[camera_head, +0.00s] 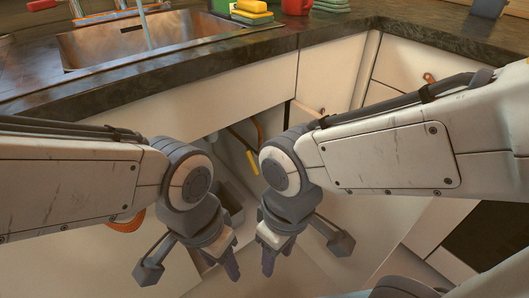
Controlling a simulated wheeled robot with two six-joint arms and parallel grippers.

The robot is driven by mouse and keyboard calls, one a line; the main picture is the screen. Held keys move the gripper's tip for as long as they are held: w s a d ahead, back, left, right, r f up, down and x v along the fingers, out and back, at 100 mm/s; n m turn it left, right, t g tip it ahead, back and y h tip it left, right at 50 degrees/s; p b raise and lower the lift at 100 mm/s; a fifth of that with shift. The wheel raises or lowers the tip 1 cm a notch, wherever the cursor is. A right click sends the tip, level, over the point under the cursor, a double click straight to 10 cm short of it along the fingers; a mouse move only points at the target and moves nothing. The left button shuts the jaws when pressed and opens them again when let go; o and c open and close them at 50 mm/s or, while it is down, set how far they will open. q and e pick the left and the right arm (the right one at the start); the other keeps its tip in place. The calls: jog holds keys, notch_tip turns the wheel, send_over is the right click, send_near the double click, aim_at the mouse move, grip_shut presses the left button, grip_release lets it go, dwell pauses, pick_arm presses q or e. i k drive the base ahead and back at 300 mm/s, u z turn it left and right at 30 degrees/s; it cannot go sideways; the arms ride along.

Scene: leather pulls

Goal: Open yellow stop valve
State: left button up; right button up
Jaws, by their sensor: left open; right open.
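A small yellow valve handle (252,160) shows inside the open cabinet under the sink, in the gap between my two arms. It sits near dark and orange-brown pipes (258,128). My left gripper (219,264) is open, points down and is empty, below and to the left of the handle in the picture. My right gripper (276,258) is open and empty, below and slightly right of the handle. Neither gripper touches the handle. My arms hide much of the cabinet, and the valve's body is hard to make out.
A white cabinet door with an orange leather pull (127,224) stands behind my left arm. A dark worktop (215,65) with a metal sink (150,35) runs above. Sponges (252,10) and a red mug (297,6) stand on it. A grey container (230,203) shows low in the cabinet.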

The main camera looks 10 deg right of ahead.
aim_at(248, 152)
jog(key=z, duration=0.8)
jog(key=k, duration=0.75)
jog(key=u, duration=0.7)
jog(key=i, duration=0.45)
